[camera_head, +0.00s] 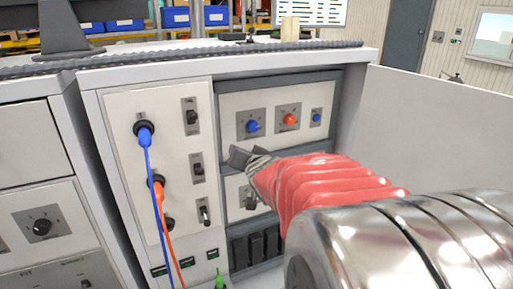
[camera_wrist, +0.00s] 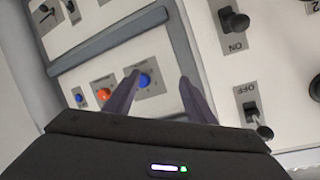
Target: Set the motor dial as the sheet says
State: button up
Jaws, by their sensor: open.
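The cabinet's upper inner panel carries a large blue knob (camera_head: 253,126), an orange knob (camera_head: 290,119) and a small blue knob (camera_head: 317,117), each on a grey plate. I cannot read their labels or tell which is the motor dial. My gripper (camera_head: 247,154) is open and empty, in front of the panel, below and left of the large blue knob in the head view. In the wrist view my gripper (camera_wrist: 160,77) has the large blue knob (camera_wrist: 145,80) showing between its fingers, apart from them. A white sheet with text rows (camera_head: 310,12) hangs at the back, too small to read.
Left of the panel, a blue cable (camera_head: 152,180) and an orange cable (camera_head: 165,215) hang from sockets beside several switches, such as the upper one (camera_head: 191,116). A grey divider (camera_head: 290,163) separates the panels. An open cabinet side (camera_head: 420,120) stands at right.

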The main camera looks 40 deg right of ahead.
jog(key=s+a+f+n+g+y, duration=0.3)
jog(key=s+a+n, duration=0.2)
jog(key=s+a, duration=0.6)
jog(key=s+a+f+n+g+y, duration=0.3)
jog(key=s+a, duration=0.8)
jog(key=a, duration=0.7)
jog(key=f+n+g, duration=0.1)
jog(key=n, duration=0.1)
jog(key=shift+n, duration=0.4)
jog(key=shift+f, duration=0.1)
jog(key=shift+c, duration=0.6)
